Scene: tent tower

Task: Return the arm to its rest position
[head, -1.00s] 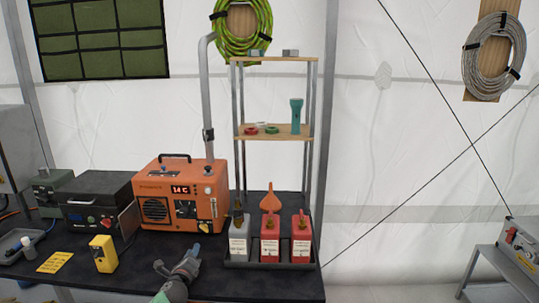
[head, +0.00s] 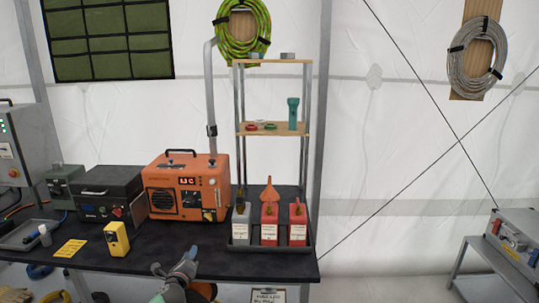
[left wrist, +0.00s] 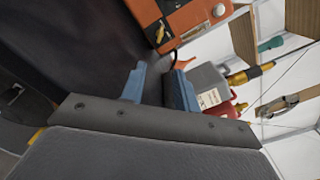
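My left gripper (head: 186,266) shows at the bottom of the head view, by the front edge of the black table (head: 140,258). In the left wrist view its two blue-grey fingers (left wrist: 157,88) stand apart with nothing between them, so it is open and empty. My right gripper is in neither view.
The table bears an orange heater (head: 187,187), a black case (head: 108,194), a yellow device (head: 116,239) and a tray (head: 270,246) with a grey can and two red cans. A shelf tower (head: 272,130) rises behind the tray. A grey side table (head: 480,262) stands at the right.

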